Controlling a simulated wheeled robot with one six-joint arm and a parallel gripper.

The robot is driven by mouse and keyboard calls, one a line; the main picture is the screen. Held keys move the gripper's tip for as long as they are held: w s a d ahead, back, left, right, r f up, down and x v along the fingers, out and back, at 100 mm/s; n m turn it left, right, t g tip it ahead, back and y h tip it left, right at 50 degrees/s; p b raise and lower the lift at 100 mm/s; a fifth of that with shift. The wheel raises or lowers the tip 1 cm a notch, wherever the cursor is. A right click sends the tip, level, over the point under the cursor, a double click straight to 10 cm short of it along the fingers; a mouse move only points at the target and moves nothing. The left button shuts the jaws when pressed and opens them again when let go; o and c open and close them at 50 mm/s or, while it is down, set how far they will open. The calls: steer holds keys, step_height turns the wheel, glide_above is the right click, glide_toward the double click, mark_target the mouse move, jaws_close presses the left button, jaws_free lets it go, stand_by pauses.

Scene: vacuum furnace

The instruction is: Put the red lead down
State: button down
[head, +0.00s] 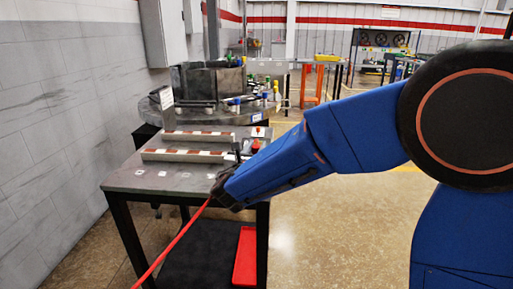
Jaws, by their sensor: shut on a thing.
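My gripper (222,191) is at the end of my blue arm, at the front right of the grey table top (128,182). It is shut on the red lead (176,240). The lead runs from the jaws down and left past the table's front edge and out at the bottom of the picture. The gripped end is hidden by the dark jaws, and I cannot tell whether it touches the table.
Two red-and-white striped bars (182,156) lie across the table behind several small white marks. A red knob (255,146) stands behind my wrist. A red tray (245,257) is below the table. A round bench with tools is behind. Open floor lies right.

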steer(key=shift+f, duration=0.4)
steer(key=shift+s+f, duration=0.1)
steer(key=shift+f, duration=0.3)
steer(key=c, duration=1.4)
jaws_free()
steer(key=shift+r, duration=0.5)
steer(key=s, duration=0.4)
steer(key=s+a, duration=0.1)
steer(key=s, duration=0.2)
steer(key=s+a, duration=0.1)
steer(key=s, duration=0.3)
steer(key=shift+s+a+r, duration=0.15)
steer(key=shift+s+r, duration=0.15)
